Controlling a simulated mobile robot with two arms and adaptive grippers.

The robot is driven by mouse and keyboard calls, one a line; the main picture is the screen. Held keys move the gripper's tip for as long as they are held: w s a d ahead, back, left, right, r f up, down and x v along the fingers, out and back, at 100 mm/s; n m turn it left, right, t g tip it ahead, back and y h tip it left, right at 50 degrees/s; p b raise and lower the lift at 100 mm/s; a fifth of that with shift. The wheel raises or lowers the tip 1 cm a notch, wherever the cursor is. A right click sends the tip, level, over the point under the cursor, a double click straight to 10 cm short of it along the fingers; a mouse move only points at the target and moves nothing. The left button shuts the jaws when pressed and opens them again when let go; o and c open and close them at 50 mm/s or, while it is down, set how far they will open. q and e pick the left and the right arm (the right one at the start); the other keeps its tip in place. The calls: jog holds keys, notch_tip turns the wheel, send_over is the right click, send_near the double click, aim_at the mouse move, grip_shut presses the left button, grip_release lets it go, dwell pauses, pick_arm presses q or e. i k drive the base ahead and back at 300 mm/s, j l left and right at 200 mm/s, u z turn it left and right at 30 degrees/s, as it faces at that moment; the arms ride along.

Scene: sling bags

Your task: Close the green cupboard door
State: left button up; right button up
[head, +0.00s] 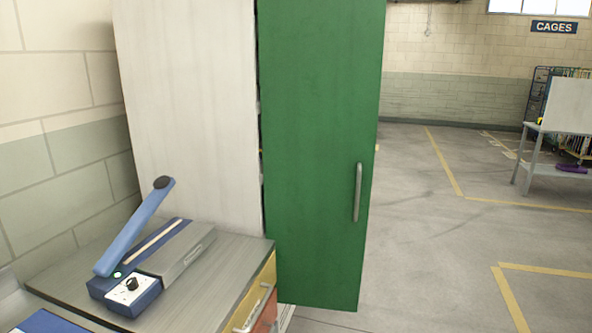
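The green cupboard door (315,120) stands open in the middle of the head view, swung out to the right of the white cupboard side (190,110). Its flat green face is toward me. A grey vertical bar handle (358,192) is near its right, free edge. A narrow dark gap runs between the door's left edge and the white side. The cupboard's inside is mostly hidden behind the door. Neither of my grippers is in view.
A grey-topped bench (200,285) with drawers stands at the lower left, close to the door. A blue and grey sealer (150,265) with a raised arm sits on it. Open grey floor (430,240) lies to the right. A grey table (555,130) stands far right.

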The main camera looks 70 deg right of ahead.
aim_at(321, 61)
jog(key=j+z, duration=0.15)
jog(key=z, duration=2.1)
